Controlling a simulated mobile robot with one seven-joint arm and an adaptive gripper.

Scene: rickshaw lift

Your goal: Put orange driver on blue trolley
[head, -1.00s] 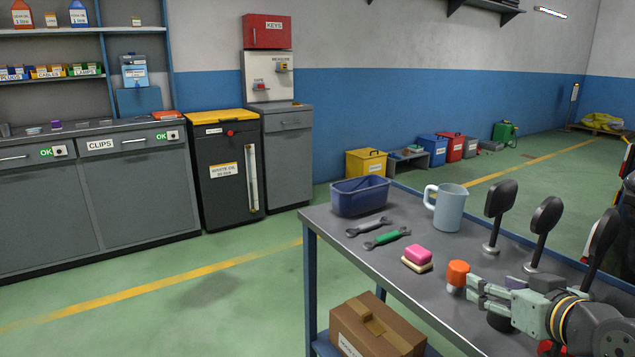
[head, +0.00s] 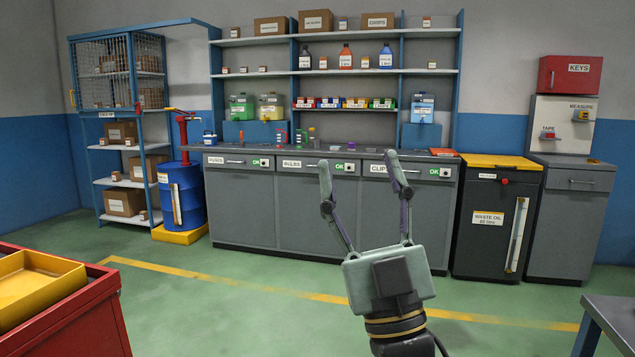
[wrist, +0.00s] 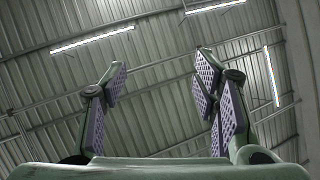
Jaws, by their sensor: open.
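My gripper (head: 359,162) is raised in the middle of the head view, fingers pointing up and spread wide apart. In the wrist view my gripper (wrist: 162,66) is open and empty, with only the ceiling and its lights beyond it. I cannot make out an orange driver for certain; several small tools, too small to identify, stand on the grey counter (head: 226,150) against the wall. I see no trolley that is clearly blue.
A red cabinet (head: 85,330) with a yellow tray (head: 40,268) is at the lower left. A bench corner (head: 612,310) is at the lower right. A blue drum (head: 182,195) and black waste oil bin (head: 492,225) stand by the counter. Green floor before it is clear.

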